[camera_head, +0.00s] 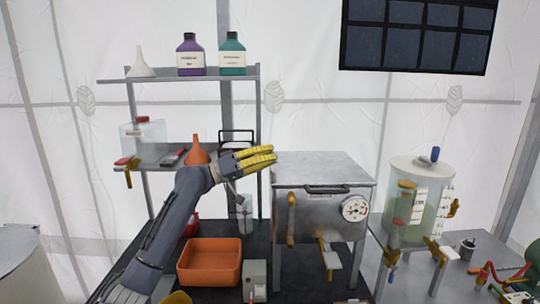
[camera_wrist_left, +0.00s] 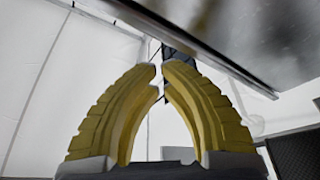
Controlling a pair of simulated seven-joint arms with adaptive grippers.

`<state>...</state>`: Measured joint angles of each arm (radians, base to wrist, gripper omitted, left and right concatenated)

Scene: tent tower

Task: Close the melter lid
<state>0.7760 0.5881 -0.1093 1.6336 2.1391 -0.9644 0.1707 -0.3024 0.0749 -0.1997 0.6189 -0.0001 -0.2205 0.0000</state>
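The melter (camera_head: 312,228) is a grey metal box on legs with a round dial (camera_head: 355,208) on its front. Its flat lid (camera_head: 322,167), with a dark front handle (camera_head: 326,189), lies over the top of the box and looks down; I cannot make out a gap beneath it. My left gripper (camera_head: 273,153) is beside the lid's back left corner, its yellow fingers pointing right. In the left wrist view its fingertips (camera_wrist_left: 160,70) are nearly together with nothing between them. A metal plate edge, likely the lid (camera_wrist_left: 235,30), crosses the upper right there.
An orange tray (camera_head: 210,262) and a small grey box (camera_head: 255,278) stand on the dark table left of the melter. A shelf (camera_head: 190,75) with bottles and funnels stands behind my left arm. A lidded clear tank (camera_head: 420,205) stands to the right.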

